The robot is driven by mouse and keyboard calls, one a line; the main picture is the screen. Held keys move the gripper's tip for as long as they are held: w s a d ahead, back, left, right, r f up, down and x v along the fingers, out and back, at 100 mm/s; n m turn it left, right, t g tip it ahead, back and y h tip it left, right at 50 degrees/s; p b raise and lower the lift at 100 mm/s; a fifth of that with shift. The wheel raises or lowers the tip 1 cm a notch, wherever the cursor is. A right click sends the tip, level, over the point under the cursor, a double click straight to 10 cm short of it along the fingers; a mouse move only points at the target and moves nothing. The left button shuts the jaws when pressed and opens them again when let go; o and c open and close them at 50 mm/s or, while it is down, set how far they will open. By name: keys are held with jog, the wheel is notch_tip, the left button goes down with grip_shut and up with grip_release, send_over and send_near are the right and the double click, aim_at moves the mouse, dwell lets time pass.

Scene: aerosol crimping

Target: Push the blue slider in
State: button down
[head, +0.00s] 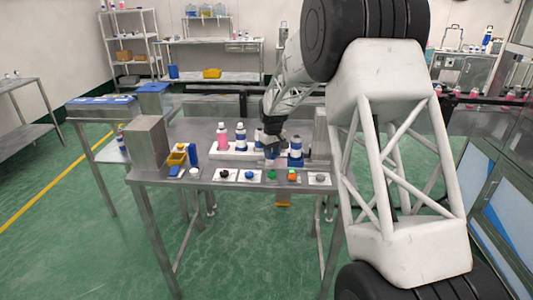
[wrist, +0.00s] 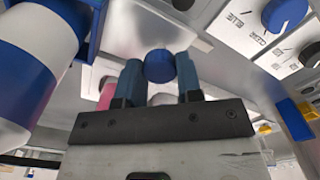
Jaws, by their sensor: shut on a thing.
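A round blue piece (wrist: 159,66), which looks like the end of the blue slider, sits between the two blue fingertips of my gripper (wrist: 160,82) in the wrist view. The gripper is shut on it. A metal surface lies just beyond it, and how far the slider stands out is hard to tell. In the head view my gripper (head: 271,150) is low over the workbench, among the bottles and behind the row of controls. There the slider is too small and too covered by the gripper to make out clearly.
A blue-and-white bottle (head: 296,152) stands close right of my gripper; a pink bottle (head: 222,136) and others stand to its left. Controls, including a blue knob (head: 249,175) and grey knob (head: 320,178), line the bench front.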

aim_at(298, 138)
jog(key=shift+d, duration=4.9)
jog(key=c, duration=0.8)
grip_release()
jog(key=shift+r, duration=0.15)
jog(key=shift+r, duration=3.75)
